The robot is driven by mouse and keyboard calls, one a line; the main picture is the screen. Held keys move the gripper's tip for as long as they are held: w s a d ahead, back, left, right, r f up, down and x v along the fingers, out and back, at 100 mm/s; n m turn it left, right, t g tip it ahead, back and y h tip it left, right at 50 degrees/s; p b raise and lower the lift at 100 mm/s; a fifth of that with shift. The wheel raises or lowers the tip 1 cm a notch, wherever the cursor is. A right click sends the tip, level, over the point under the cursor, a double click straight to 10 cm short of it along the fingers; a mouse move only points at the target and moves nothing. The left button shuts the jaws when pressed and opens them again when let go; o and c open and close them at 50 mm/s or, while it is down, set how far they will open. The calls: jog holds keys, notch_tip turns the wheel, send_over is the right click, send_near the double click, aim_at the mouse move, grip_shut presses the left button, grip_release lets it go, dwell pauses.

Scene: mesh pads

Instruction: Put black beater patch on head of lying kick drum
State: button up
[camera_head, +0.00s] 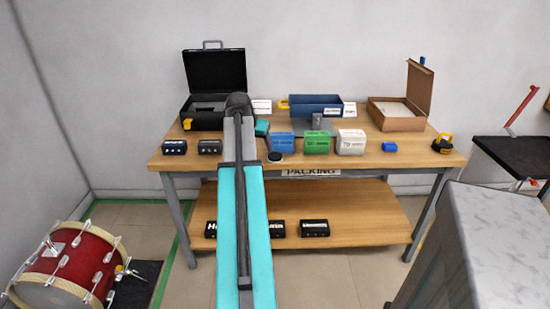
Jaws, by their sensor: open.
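The kick drum (70,259) lies on the floor at the lower left, with a red shell, metal lugs and a pale hoop. Its pale head (37,296) shows partly at the bottom, cut off by the picture edge. A small round black disc with a pale edge (275,157) lies near the table's front edge, just right of my arm. It may be the black beater patch; I cannot tell for sure. My teal and grey arm reaches over the table.
The wooden table (400,158) holds an open black case (214,82), a blue bin (316,106), a cardboard box (398,113), and blue, green and white cartons. Black packs lie on the lower shelf (360,215). A grey cabinet (480,250) stands lower right. Floor is free beside the drum.

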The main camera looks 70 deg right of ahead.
jog(key=shift+m, duration=0.3)
jog(key=s+r, duration=0.1)
jog(key=s+d+r, duration=0.1)
jog(key=s+r, duration=0.1)
jog(key=shift+d, duration=0.35)
jog(key=shift+w+f, duration=0.1)
send_near(275, 156)
jog(key=x, duration=0.2)
jog(key=shift+w+d+f, duration=0.1)
jog(key=shift+w+f, duration=0.1)
jog(key=shift+f, duration=0.1)
jog(key=shift+p+x, duration=0.35)
jog(key=shift+x, duration=2.1)
jog(key=shift+s, duration=0.1)
